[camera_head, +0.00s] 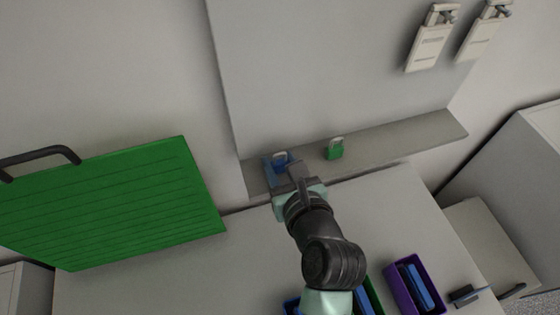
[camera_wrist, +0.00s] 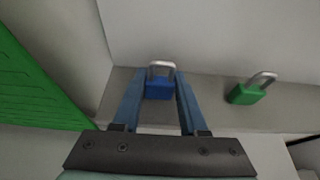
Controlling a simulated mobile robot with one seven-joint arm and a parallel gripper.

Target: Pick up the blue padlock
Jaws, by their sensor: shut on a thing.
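The blue padlock (camera_wrist: 159,88) has a blue body and a silver shackle pointing up and away. In the wrist view it sits between the two blue fingers of my gripper (camera_wrist: 159,95), which are shut on its sides. In the head view the padlock (camera_head: 281,160) is at the left end of the grey ledge (camera_head: 400,137), partly hidden by my gripper (camera_head: 278,167). I cannot tell whether it still touches the ledge.
A green padlock (camera_head: 335,149) stands on the ledge to the right, and it also shows in the wrist view (camera_wrist: 246,94). A green ribbed panel (camera_head: 110,205) is at the left. A purple bin (camera_head: 402,289) stands at the lower right. Two pale latches (camera_head: 431,45) hang above.

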